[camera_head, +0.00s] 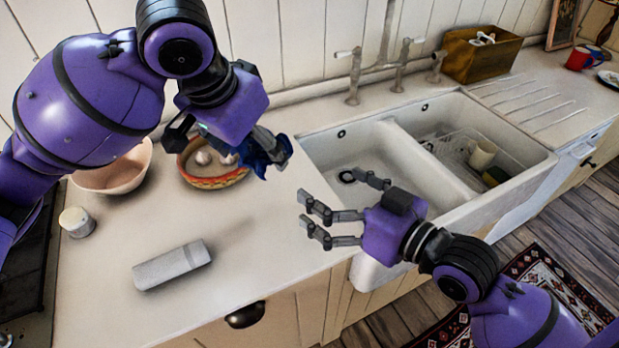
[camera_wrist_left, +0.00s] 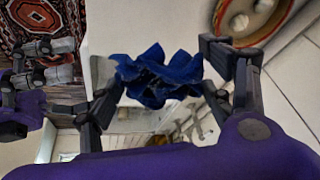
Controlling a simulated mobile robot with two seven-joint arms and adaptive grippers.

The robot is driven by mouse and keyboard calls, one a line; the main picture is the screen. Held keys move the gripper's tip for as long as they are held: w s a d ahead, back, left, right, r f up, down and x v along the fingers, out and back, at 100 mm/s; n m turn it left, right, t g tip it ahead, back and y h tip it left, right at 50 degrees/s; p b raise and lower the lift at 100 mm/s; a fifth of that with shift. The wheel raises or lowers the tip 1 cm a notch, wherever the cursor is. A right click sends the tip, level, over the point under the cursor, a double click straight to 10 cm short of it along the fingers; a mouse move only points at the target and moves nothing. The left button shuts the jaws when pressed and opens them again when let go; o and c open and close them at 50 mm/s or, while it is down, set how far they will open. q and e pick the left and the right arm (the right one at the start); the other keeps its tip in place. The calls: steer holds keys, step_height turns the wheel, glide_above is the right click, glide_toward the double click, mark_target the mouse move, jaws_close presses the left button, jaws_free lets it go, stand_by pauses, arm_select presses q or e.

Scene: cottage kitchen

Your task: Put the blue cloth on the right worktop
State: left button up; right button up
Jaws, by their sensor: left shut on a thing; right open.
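The blue cloth (camera_wrist_left: 158,76) is crumpled and held between the fingers of my left gripper (camera_wrist_left: 165,82) in the left wrist view. In the head view the cloth (camera_head: 256,158) shows partly, behind the fingers of my left gripper (camera_head: 272,148), above the left worktop (camera_head: 262,245) and beside a patterned bowl. My right gripper (camera_head: 318,220) is open and empty, over the front left edge of the sink. The right worktop (camera_head: 535,100) is the ridged draining surface to the right of the sink.
A double sink (camera_head: 345,152) lies between the worktops, with a rack, a cup (camera_head: 482,153) and taps. A patterned bowl (camera_head: 205,180), a pink bowl (camera_head: 118,172), a white jar (camera_head: 76,222) and a grey box (camera_head: 172,266) stand left. A wooden box (camera_head: 480,58) and red mug (camera_head: 578,60) stand at the back right.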

mark_target(257, 149)
steer(key=s+a+r+y, duration=0.2)
steer(key=a+r, duration=0.3)
steer(key=r, duration=0.1)
steer(key=x, duration=1.1)
steer(key=shift+f, duration=0.15)
steer(key=c, duration=1)
arm_select(q)
steer(key=o, duration=1)
steer(key=shift+d, duration=0.1)
arm_select(e)
steer(key=shift+c, duration=0.6)
